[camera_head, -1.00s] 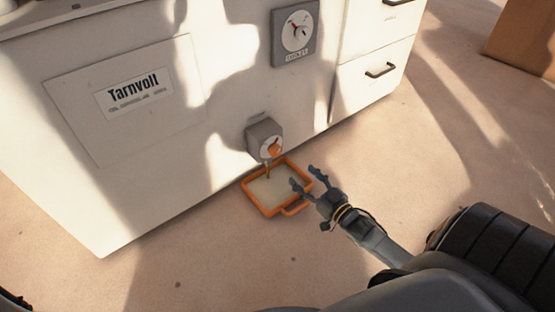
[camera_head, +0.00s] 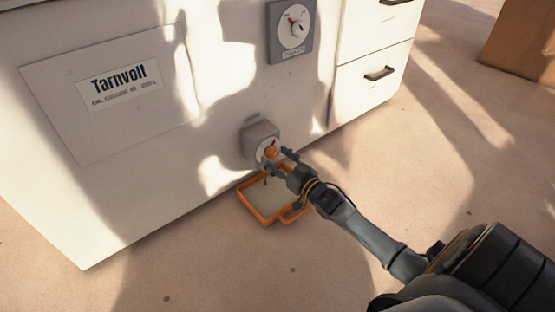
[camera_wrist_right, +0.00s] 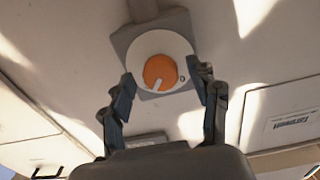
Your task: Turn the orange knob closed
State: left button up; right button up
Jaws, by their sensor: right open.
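The orange knob (camera_wrist_right: 160,73) sits on a white round dial (camera_wrist_right: 138,50) on a grey box (camera_head: 262,137) low on the white cabinet. In the head view the knob (camera_head: 271,150) is partly covered by my right gripper (camera_head: 279,161). In the right wrist view, my right gripper (camera_wrist_right: 166,92) is open, with one finger on each side of the dial. The knob lies between and just beyond the fingertips; I cannot tell whether they touch it. The white mark on the knob points to the lower left in the wrist view. My left gripper is not in view.
An orange-rimmed tray (camera_head: 248,207) stands on the floor under the grey box, beneath my right gripper. A grey panel with a second dial (camera_head: 291,30) is higher on the cabinet (camera_head: 225,80). Drawers with dark handles (camera_head: 380,73) are at right. The front floor is open.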

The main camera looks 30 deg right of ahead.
jog(key=c, duration=1.2)
jog(key=shift+r+n+p, duration=0.2)
jog(key=shift+n+p, duration=1.2)
jog(key=shift+p, duration=0.1)
jog(key=n+p, duration=0.2)
jog(key=n, duration=0.1)
jog(key=shift+f+n, duration=0.1)
jog(key=shift+n, duration=0.2)
jog(key=n+p, duration=0.1)
jog(key=n, duration=0.1)
jog(key=shift+n, duration=0.4)
jog(key=n, duration=0.2)
jog(key=shift+d+n+p, duration=0.1)
jog(key=shift+n+p, duration=0.2)
jog(key=shift+p, duration=0.1)
jog(key=shift+n, duration=2.1)
jog(key=o, duration=1.2)
